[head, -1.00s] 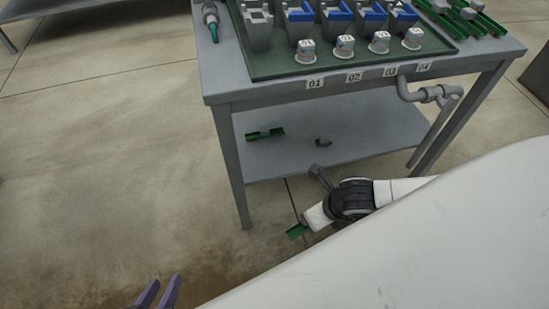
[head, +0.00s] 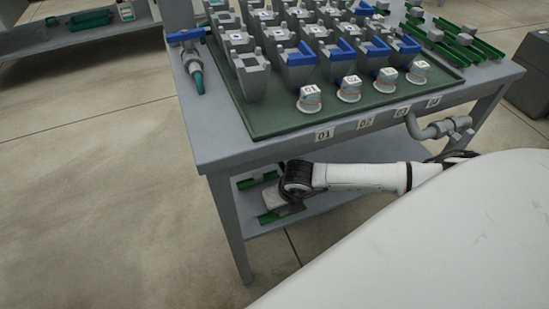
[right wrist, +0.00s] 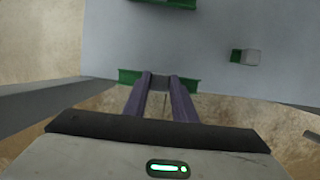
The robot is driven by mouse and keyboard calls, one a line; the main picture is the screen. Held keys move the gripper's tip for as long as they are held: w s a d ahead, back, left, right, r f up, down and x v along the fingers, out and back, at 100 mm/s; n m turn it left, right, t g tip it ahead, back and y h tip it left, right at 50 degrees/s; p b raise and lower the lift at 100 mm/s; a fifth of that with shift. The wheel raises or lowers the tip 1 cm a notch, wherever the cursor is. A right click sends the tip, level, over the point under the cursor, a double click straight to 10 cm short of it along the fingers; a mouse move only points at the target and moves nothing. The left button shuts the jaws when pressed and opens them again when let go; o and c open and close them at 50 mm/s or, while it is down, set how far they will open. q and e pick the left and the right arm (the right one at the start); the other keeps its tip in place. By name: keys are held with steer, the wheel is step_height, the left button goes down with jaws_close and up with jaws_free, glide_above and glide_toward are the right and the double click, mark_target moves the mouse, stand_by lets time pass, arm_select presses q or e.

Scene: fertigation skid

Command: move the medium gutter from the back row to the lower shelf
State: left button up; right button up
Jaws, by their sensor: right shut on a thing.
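The medium gutter, a green channel with a grey middle part, is held in my right gripper (right wrist: 160,79). Its green end (right wrist: 189,84) sticks out past the purple fingers in the right wrist view, and its edge (head: 268,217) shows below my wrist in the head view. My right gripper is shut on it, low at the front of the lower shelf (head: 365,150). I cannot tell whether the gutter touches the shelf. The fingers are hidden in the head view. Another green gutter (head: 247,183) lies farther back on the shelf. My left gripper is out of view.
A short green gutter with a grey block (right wrist: 252,57) lies on the shelf. The tabletop (head: 215,150) is above, with a tray (head: 262,125) of grey pots and several green gutters (head: 480,48) at right. A table leg (head: 230,220) stands near my wrist. Much shelf is bare.

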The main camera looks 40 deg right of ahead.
steer(key=w+f+b, duration=0.1)
steer(key=w, duration=0.1)
steer(key=w+d+f+b, duration=0.1)
steer(key=w, duration=0.1)
steer(key=w+f+b, duration=0.1)
steer(key=w, duration=0.1)
steer(key=shift+d+f, duration=0.25)
steer(key=shift+f, duration=0.05)
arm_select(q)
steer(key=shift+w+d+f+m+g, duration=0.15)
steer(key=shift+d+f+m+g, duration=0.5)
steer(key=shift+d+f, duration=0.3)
arm_select(e)
steer(key=o, duration=1.1)
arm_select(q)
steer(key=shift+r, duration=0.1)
arm_select(e)
steer(key=shift+r, duration=0.15)
